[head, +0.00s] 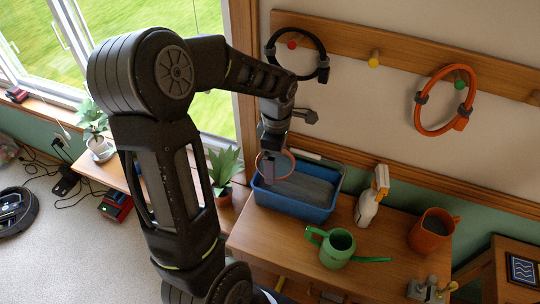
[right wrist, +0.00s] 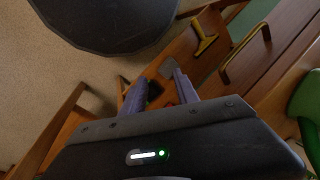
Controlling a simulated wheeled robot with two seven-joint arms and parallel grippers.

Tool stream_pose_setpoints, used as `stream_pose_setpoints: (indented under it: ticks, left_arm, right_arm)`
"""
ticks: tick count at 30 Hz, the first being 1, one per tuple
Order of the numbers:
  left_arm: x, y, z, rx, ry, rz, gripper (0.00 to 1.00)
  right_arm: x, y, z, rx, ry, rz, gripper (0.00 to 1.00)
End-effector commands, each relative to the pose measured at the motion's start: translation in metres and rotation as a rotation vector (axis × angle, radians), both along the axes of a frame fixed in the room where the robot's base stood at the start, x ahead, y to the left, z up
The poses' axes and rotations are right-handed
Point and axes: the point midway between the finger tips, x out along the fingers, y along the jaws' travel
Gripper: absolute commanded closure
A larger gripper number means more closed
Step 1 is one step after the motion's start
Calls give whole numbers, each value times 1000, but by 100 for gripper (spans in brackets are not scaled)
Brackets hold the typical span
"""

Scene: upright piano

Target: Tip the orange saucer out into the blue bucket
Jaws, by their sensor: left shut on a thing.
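The blue bucket (head: 322,214), a rectangular tub, stands on the wooden bench against the wall and holds dark grey material. My left gripper (head: 270,152) is over its left end, shut on the orange saucer (head: 291,163). The saucer appears steeply tilted, its orange rim showing as a ring above the bucket's left part. Whether anything is still in the saucer is too small to tell. My right gripper (right wrist: 158,88) shows in the right wrist view, its two fingers apart with nothing visible between them. It is not seen in the head view.
A white spray bottle (head: 369,200), a green watering can (head: 338,248) and an orange pot (head: 431,231) stand right of the bucket. A potted plant (head: 224,170) is left of it. A black ring (head: 299,42) and orange ring (head: 446,98) hang on pegs above.

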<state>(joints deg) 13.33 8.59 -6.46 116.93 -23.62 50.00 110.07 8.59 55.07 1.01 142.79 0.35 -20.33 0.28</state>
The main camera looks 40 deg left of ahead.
Motion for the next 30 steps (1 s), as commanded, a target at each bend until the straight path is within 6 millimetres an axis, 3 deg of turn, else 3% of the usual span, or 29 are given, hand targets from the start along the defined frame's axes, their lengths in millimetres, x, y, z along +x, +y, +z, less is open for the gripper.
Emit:
stream_pose_setpoints:
  ticks: [4, 9, 11, 12, 30]
  left_arm:
    - [4, -9, -11, 0, 1, -3, 46]
    - [8, -16, 8, 226, 102, -15, 46]
    - [9, -18, 4, 302, 137, -15, 46]
    - [8, -16, 10, 321, 145, -6, 46]
    - [7, -16, 13, 377, 175, -2, 46]
  right_arm:
    - [1, 0, -8, 2, -3, 0, 64]
    - [0, 0, 2, 0, 0, 0, 64]
    - [1, 0, -12, 2, -3, 1, 64]
    - [1, 0, -9, 3, -3, 1, 64]
    - [1, 0, -15, 2, -3, 0, 64]
